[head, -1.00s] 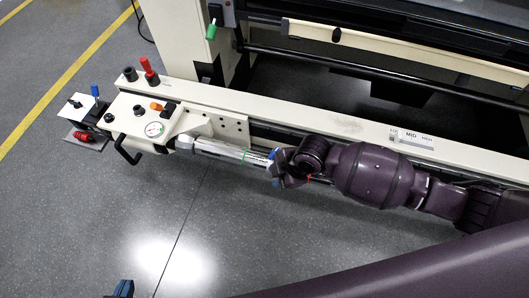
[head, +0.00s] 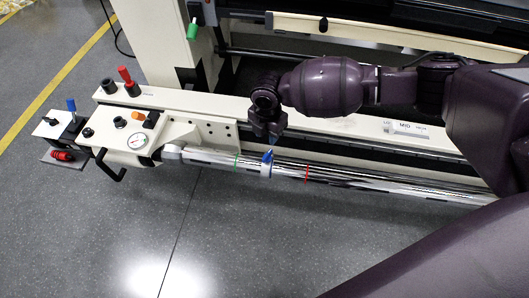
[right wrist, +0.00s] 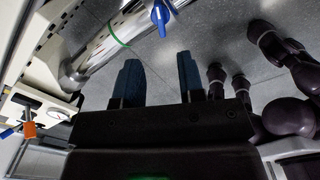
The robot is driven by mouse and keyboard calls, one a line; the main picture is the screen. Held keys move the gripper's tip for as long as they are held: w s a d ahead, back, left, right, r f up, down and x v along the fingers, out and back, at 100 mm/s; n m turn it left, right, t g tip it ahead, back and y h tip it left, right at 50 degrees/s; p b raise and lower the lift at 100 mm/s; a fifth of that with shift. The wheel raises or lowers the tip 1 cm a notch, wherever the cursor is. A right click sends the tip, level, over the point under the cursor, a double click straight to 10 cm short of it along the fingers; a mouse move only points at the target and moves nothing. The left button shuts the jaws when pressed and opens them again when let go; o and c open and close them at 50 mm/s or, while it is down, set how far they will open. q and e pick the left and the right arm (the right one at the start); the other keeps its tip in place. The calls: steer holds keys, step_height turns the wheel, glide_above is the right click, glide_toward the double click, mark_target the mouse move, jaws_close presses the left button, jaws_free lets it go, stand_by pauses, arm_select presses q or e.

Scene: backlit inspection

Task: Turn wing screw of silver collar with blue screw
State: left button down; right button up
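The silver collar (head: 265,169) sits around a shiny horizontal tube (head: 345,181), between a green ring mark and a red ring mark. Its blue wing screw (head: 268,156) sticks up from the top of the collar. In the right wrist view the blue screw (right wrist: 160,15) is at the top edge, beyond the fingertips. My right gripper (head: 264,134) is just behind and above the collar, apart from the screw. In the right wrist view its two dark blue fingers (right wrist: 157,75) are parted with nothing between them. My left gripper is not identifiable in either view.
The tube runs along a cream rail (head: 215,104). At the left stands a cream block with a gauge (head: 137,141), knobs and a black handle (head: 108,168). A MID label plate (head: 405,128) lies on the rail. The floor in front is clear.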

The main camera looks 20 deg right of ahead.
mark_target(267, 154)
step_height(267, 154, down, 9)
steer(key=b, duration=0.3)
steer(key=shift+s, duration=0.15)
steer(key=shift+f, duration=0.55)
arm_select(q)
steer(key=shift+a+f+n+t, duration=0.2)
steer(key=shift+f+n+t, duration=0.1)
steer(key=shift+t, duration=0.4)
steer(key=shift+w, duration=0.1)
arm_select(e)
jaws_close()
